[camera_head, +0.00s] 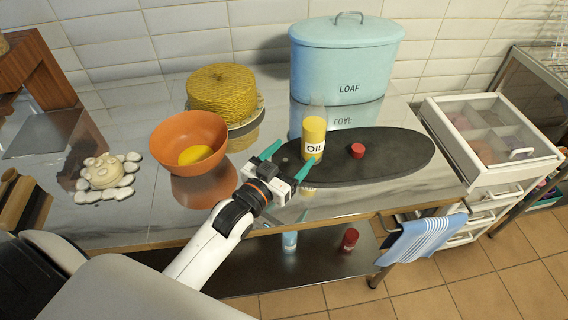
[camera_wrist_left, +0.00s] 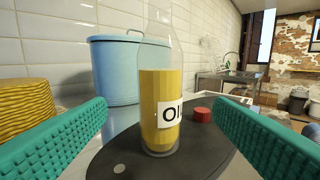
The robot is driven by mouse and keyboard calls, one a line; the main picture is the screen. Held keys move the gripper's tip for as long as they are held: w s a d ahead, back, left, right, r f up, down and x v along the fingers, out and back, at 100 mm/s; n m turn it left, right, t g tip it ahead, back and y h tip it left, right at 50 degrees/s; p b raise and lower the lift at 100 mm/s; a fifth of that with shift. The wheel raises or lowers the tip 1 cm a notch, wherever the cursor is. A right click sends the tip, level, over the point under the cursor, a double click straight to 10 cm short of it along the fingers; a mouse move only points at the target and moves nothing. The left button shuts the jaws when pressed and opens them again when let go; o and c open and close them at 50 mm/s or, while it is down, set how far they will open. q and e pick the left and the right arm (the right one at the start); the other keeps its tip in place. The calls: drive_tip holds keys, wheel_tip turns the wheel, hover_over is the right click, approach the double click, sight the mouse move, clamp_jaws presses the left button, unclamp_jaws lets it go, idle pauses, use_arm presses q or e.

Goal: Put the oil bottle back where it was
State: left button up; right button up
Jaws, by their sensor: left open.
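The oil bottle (camera_head: 314,140) stands upright on a dark oval board (camera_head: 395,160) on the metal counter. It is clear glass with yellow oil and a white OIL label, and it also shows in the left wrist view (camera_wrist_left: 160,100). A red cap (camera_head: 358,151) lies on the board to the right of the bottle; it shows in the wrist view too (camera_wrist_left: 202,114). My left gripper (camera_head: 286,165) is open with teal fingers, just in front of the bottle. In the wrist view the bottle stands beyond and between the fingertips, apparently untouched. My right gripper is not in view.
A blue LOAF bin (camera_head: 345,65) stands behind the board. An orange bowl (camera_head: 188,130) with a yellow item and a yellow woven round object (camera_head: 222,92) are to the left. A white drawer unit with a clear lid (camera_head: 490,140) stands right.

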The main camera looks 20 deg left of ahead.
use_arm(q)
drive_tip(key=shift+s+a, duration=0.25)
drive_tip(key=shift+s, duration=0.9)
